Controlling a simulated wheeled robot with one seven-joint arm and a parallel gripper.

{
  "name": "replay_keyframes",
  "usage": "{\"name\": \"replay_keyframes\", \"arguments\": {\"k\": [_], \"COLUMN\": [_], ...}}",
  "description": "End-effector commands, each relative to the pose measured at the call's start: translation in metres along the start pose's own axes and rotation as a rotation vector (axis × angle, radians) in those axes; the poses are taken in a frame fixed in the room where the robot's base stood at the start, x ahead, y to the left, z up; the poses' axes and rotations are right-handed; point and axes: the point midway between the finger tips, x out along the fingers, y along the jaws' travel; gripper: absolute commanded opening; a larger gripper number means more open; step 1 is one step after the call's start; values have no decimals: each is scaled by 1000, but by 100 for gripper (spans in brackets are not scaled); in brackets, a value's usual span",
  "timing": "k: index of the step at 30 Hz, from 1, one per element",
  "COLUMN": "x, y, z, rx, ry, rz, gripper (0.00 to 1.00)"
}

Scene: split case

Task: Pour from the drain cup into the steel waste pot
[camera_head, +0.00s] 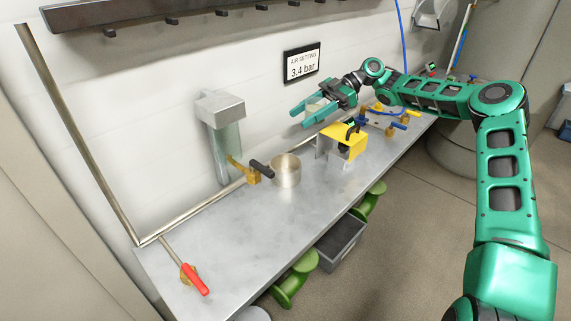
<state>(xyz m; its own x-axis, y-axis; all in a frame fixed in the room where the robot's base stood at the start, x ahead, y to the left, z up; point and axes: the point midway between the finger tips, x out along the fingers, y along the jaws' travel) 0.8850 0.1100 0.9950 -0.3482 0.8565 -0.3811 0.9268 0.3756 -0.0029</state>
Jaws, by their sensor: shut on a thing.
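The steel waste pot (285,172) stands upright on the metal bench, below a wall-mounted filter housing. My gripper (300,116) is raised above the bench, up and to the right of the pot, with its green fingers pointing left. It is shut on a small pale cup (315,103), which I take to be the drain cup. The fingers partly cover the cup, and its contents and exact tilt cannot be made out. The cup is apart from the pot.
A brass valve with a black handle (262,168) sits close to the pot's left side. A yellow and steel block (345,142) stands below my gripper. A red-handled valve (194,279) is at the near bench end. The front middle of the bench (235,225) is clear.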

Motion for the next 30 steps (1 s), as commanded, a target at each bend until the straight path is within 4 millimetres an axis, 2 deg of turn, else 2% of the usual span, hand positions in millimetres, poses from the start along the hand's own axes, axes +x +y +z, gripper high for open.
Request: {"name": "replay_keyframes", "arguments": {"k": [3,9,22,30], "x": [-3,-7,-7,0], "y": [0,-2,-3,-4], "z": [13,25,28,31], "rx": [-13,-28,-31,-42], "ry": [4,1,-6,-86], "rz": [-29,-63,-71,-66], "gripper": [19,19,19,19]}}
